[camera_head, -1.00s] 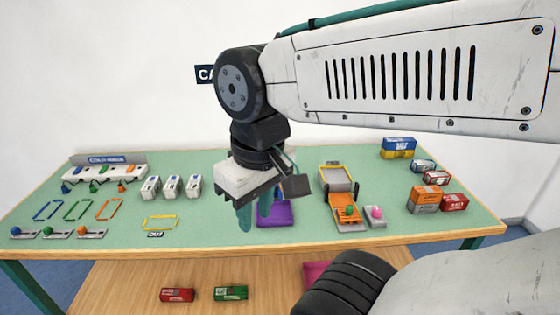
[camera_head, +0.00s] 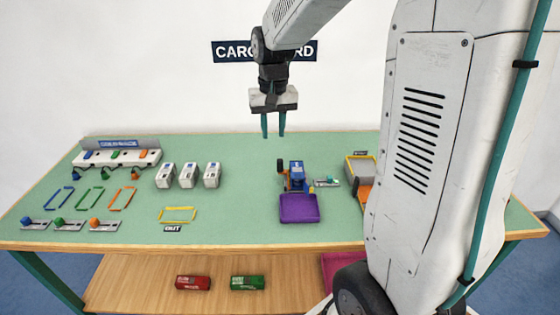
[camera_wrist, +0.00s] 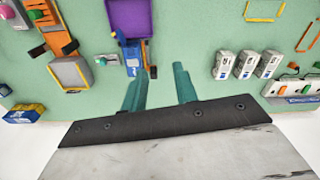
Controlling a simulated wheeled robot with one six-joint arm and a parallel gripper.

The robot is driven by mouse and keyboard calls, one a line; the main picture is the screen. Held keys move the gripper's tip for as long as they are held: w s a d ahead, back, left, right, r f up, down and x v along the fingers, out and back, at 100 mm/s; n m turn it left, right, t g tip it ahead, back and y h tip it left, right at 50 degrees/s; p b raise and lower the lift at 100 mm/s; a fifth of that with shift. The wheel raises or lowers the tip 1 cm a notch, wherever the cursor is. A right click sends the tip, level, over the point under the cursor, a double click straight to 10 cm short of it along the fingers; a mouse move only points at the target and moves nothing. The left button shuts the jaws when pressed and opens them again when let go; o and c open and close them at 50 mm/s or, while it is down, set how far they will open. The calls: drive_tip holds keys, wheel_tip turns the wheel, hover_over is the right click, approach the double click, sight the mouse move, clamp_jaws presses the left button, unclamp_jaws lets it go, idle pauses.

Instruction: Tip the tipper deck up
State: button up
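The tipper, an orange frame with a grey, yellow-rimmed deck (camera_head: 362,167), is at the right of the table and mostly hidden behind my arm in the head view. In the wrist view its deck (camera_wrist: 71,72) and orange frame (camera_wrist: 57,42) show at upper left, with a green knob (camera_wrist: 35,15) at the far end. Whether the deck is flat or tilted I cannot tell. My gripper (camera_head: 273,131) is high above the back of the table, left of the tipper, pointing down. Its teal fingers (camera_wrist: 160,88) are apart with nothing between them.
A blue machine with a purple tray (camera_head: 299,208) stands left of the tipper, a small lever unit (camera_head: 327,182) beside it. A pink button (camera_wrist: 5,12) lies near the tipper. White blocks (camera_head: 188,175) stand left. A yellow outline (camera_head: 178,214) marks bare green table.

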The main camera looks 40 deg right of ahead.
drive_tip(key=m, duration=0.2)
hover_over(280, 160)
wheel_tip(280, 160, down, 11)
drive_tip(key=shift+s+a+f, duration=0.1)
drive_tip(key=shift+a, duration=0.05)
drive_tip(key=f, duration=0.8)
drive_tip(key=shift+d+f, duration=0.2)
clamp_jaws()
